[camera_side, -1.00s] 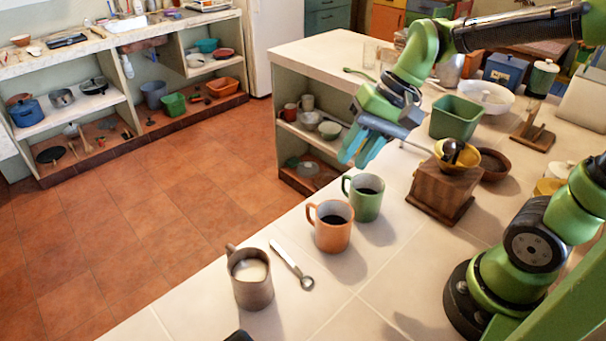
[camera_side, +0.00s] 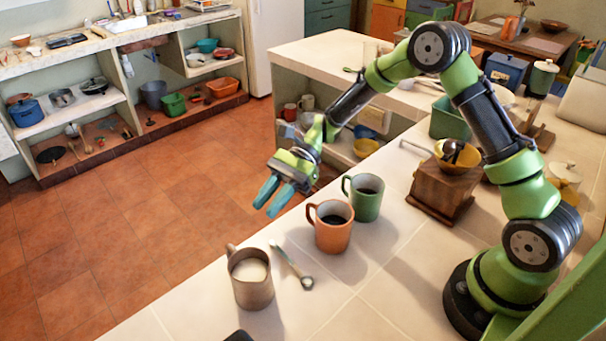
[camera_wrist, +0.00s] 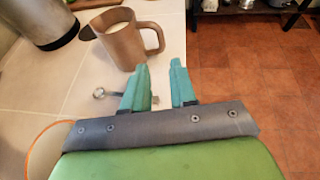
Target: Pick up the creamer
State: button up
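The creamer (camera_side: 251,285) is a brown-grey pitcher with a handle and white milk inside. It stands upright near the counter's front-left edge in the side view. In the wrist view the creamer (camera_wrist: 126,42) is ahead of the fingertips, a little to the left, with its handle to the right. My gripper (camera_side: 274,199) is above and beyond the creamer in the side view, apart from it, near the counter edge. Its two teal fingers (camera_wrist: 162,63) are spread with a gap and nothing between them.
An orange mug (camera_side: 332,236) and a green mug (camera_side: 366,204), both with dark drink, stand right of the creamer. A spoon (camera_side: 290,264) lies between creamer and orange mug. A wooden grinder (camera_side: 444,189) stands farther right. The counter drops off to the tiled floor (camera_side: 150,215).

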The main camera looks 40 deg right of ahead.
jog(key=x, duration=0.9)
jog(key=shift+s+a+f, duration=0.1)
jog(key=shift+s+a, duration=0.05)
jog(key=shift+x, duration=2.7)
grip_shut()
jog(key=shift+r, duration=0.25)
